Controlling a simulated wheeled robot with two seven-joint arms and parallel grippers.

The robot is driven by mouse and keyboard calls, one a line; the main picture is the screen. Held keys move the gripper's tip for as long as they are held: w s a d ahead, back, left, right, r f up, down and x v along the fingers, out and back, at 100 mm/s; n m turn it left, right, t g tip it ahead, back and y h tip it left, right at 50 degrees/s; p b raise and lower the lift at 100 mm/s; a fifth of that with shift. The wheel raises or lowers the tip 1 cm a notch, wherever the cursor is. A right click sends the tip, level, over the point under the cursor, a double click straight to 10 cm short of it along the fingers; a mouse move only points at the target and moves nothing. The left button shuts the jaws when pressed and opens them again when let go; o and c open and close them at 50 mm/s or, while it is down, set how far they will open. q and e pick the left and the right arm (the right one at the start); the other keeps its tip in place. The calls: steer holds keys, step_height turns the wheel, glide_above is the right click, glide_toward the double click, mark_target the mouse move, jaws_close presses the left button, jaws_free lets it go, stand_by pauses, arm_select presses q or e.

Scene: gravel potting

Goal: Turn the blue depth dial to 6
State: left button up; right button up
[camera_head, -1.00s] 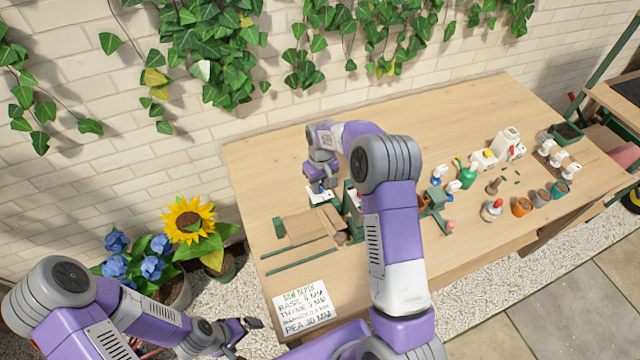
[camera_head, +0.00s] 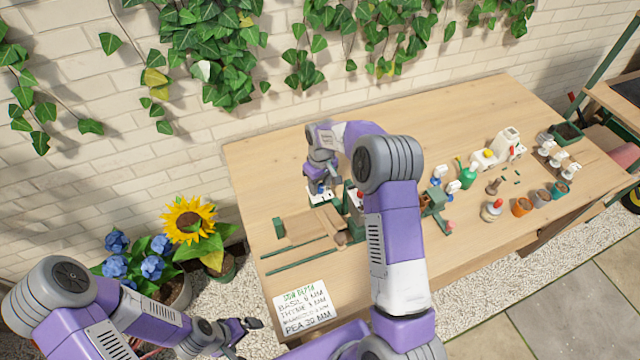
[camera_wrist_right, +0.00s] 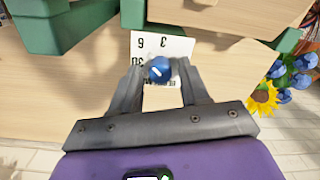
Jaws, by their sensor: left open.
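The blue depth dial (camera_wrist_right: 160,68) sits on a white card (camera_wrist_right: 176,45) with the numbers 6, 3 and 30 near it. A short white mark shows on the dial's face; I cannot tell which number it indicates. My right gripper (camera_wrist_right: 160,72) has its two fingers on either side of the dial, with narrow gaps seeming to show, so it looks open. My left gripper (camera_head: 246,335) is open and empty at lower left, off the table.
A handwritten depth sign (camera_head: 306,308) lies at the table's front left corner. Green rails (camera_head: 300,255) and wooden parts lie near the dial. Bottles, small pots (camera_head: 522,206) and a white machine (camera_head: 500,150) stand on the right. A sunflower (camera_head: 190,222) stands left of the table.

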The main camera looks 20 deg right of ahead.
mark_target(321, 186)
steer(key=shift+o, duration=0.4)
step_height(321, 186, up, 8)
steer(key=shift+d+f+p, duration=0.1)
steer(key=shift+f+p, duration=0.1)
steer(key=shift+p, duration=0.1)
stand_by(0.3)
